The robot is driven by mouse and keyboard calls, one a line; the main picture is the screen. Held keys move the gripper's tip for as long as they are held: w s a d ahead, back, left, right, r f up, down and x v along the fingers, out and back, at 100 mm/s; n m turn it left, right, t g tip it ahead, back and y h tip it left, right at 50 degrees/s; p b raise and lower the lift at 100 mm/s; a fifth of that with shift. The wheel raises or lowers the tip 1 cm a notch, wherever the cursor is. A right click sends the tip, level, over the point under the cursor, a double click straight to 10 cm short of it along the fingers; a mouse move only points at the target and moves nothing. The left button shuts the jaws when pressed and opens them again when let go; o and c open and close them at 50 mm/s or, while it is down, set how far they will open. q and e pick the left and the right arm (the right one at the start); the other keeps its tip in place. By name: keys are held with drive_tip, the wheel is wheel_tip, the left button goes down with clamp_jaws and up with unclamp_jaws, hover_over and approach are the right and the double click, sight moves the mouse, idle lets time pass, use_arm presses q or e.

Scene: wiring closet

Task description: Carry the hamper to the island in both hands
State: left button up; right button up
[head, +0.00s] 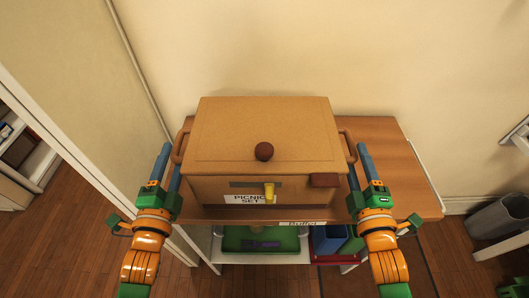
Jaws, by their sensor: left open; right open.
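The hamper (215,135) is a tan lidded box with a dark round knob on top, a "PICNIC SET" label on its front and a bar handle on each side. It rests on a wooden-topped table (405,175) against the wall. My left gripper (169,162) is open at the left handle (181,145). My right gripper (359,160) is open at the right handle (348,146). I cannot tell whether the fingers touch the handles. No island can be made out in view.
Below the tabletop, a shelf holds a green tray (235,243) and blue and red items (330,238). A grey bin (500,220) stands on the floor at right. A white door frame (75,145) runs along the left. Bare tabletop lies right of the hamper.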

sight(181, 133)
use_arm(q)
drive_tip(key=w, duration=0.7)
drive_tip(key=shift+w, duration=0.1)
use_arm(e)
drive_tip(key=w, duration=0.7)
drive_tip(key=shift+w, duration=0.1)
use_arm(q)
clamp_jaws()
use_arm(e)
clamp_jaws()
drive_tip(key=shift+f, duration=0.1)
